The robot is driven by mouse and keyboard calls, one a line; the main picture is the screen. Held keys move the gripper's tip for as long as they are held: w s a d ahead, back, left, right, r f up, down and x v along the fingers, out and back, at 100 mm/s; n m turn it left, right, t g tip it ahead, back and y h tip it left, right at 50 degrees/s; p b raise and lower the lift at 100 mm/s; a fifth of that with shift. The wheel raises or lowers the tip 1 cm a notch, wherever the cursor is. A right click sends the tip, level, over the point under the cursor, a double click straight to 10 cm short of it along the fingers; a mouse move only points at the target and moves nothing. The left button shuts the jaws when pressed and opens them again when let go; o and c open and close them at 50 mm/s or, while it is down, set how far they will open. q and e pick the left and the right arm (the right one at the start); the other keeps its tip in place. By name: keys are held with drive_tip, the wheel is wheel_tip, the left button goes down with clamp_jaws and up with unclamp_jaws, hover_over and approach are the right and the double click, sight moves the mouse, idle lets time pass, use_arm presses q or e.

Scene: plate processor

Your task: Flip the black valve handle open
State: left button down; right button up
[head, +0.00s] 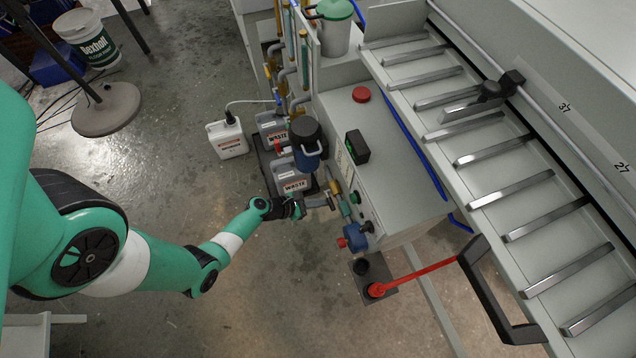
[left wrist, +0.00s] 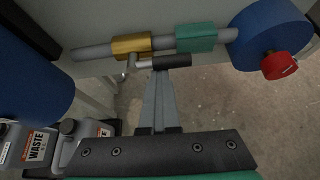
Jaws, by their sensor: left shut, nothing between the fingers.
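The black valve handle (left wrist: 172,62) shows in the left wrist view as a short dark grip on a metal lever. The lever joins the brass valve body (left wrist: 131,45) on a grey pipe, and the grip lies roughly along the pipe. My left gripper (left wrist: 160,74) is shut and empty, with its fingertips at the grip, overlapping its lower edge in the picture; I cannot tell whether they touch. In the head view my left gripper (head: 330,202) is beside the pipe at the machine's left side, and the handle is too small to make out there. My right gripper is not in view.
A teal fitting (left wrist: 196,38) and a blue round part (left wrist: 270,32) with a red knob (left wrist: 279,65) sit farther right along the pipe. Waste containers (head: 291,182) and a blue vessel (head: 307,157) stand beside my left gripper. Open floor (head: 210,290) lies in front.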

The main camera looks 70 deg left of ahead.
use_arm(q)
wheel_tip(320, 180, down, 4)
drive_tip(key=d+b, duration=0.1)
drive_tip(key=b, duration=0.3)
drive_tip(key=p+v, duration=1)
drive_tip(key=shift+s+p, duration=0.4)
drive_tip(key=shift+s, duration=0.05)
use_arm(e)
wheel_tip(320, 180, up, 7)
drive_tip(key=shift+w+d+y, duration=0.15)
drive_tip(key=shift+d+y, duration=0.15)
